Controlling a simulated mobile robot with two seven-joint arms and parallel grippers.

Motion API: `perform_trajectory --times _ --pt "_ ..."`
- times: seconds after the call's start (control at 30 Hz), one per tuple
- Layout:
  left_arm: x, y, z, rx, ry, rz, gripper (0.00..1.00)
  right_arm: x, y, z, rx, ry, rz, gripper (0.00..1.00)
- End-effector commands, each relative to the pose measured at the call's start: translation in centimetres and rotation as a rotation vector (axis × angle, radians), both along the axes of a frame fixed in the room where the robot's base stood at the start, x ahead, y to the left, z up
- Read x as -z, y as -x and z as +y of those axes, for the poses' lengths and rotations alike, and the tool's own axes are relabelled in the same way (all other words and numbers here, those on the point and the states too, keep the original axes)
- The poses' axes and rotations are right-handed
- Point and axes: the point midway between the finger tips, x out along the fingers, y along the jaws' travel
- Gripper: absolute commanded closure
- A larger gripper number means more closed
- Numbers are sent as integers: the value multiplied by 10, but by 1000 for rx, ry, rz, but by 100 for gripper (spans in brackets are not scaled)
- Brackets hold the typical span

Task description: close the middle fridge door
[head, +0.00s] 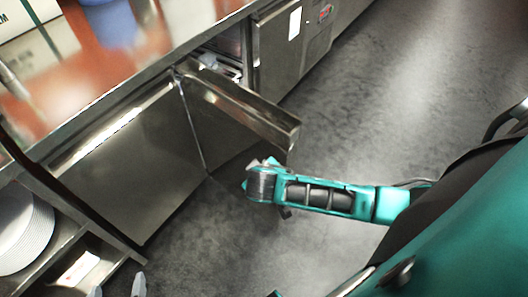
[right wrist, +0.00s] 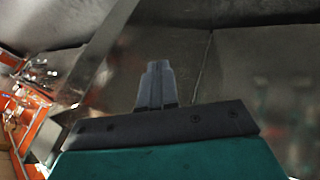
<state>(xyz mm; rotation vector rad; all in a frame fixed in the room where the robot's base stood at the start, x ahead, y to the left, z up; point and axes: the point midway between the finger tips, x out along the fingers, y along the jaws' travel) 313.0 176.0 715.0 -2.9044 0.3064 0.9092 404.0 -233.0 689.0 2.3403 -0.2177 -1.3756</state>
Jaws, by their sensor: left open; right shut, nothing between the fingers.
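The middle fridge door (head: 240,112) stands open, sticking out from the steel counter front into the aisle. A gap into the fridge (head: 222,65) shows behind it. My right arm comes in from the right in the head view, its wrist just off the door's free end; its fingers are not clear there. In the right wrist view my right gripper (right wrist: 156,86) is shut and empty, in front of dull steel panels; I cannot tell whether it touches them. My left gripper (head: 118,288) is open and empty at the bottom left edge of the head view, only its fingertips showing.
A shut steel door (head: 125,165) lies left of the open one. White plates (head: 22,232) are stacked on a shelf at lower left. A control panel (head: 318,35) is at the top. The grey floor (head: 400,95) on the right is clear.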

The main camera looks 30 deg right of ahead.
Motion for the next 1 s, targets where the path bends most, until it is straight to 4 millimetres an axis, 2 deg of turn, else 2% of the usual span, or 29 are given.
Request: perform_trajectory --times 0.1,0.2,0.4,0.77,1.0 --pt "1 0 0 -1 1 1 13 0 -6 -20 1 4 -1 100" --pt "1 0 0 -1 1 1 13 0 -10 -30 -1 3 -1 100" --pt "0 -1 0 -1 1 -2 13 0 -12 -38 -1 0 1 100" --pt "-3 -5 0 -2 0 -9 13 0 -12 -39 -4 0 1 100" --pt "-5 -4 1 -3 0 -9 13 0 -16 -57 -41 3 1 100"
